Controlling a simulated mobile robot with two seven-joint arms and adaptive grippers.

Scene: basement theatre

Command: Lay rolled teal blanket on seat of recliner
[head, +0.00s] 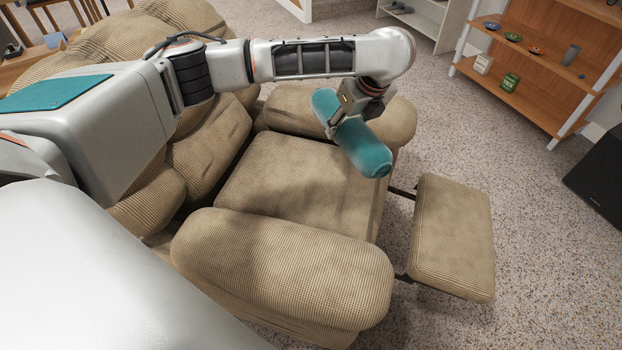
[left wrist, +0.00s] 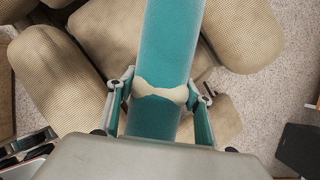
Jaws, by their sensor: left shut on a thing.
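The rolled teal blanket (head: 363,149) is held in my left gripper (head: 347,111), above the recliner near the far armrest and the front of the seat. In the left wrist view the blanket (left wrist: 168,50) runs lengthwise between the two fingers (left wrist: 160,100), which close on its sides, with a pale band across it. The tan recliner (head: 285,270) stands below with its footrest (head: 453,235) extended. Its seat (head: 295,190) is bare. Whether the blanket touches the recliner is hard to tell; it appears raised. My right gripper is not in view.
A wooden shelf (head: 535,75) with bowls and small items stands at the back right. A black box (head: 600,175) is at the right edge. Speckled carpet (head: 540,240) around the footrest is clear. The recliner's near armrest (head: 285,262) rises above the seat.

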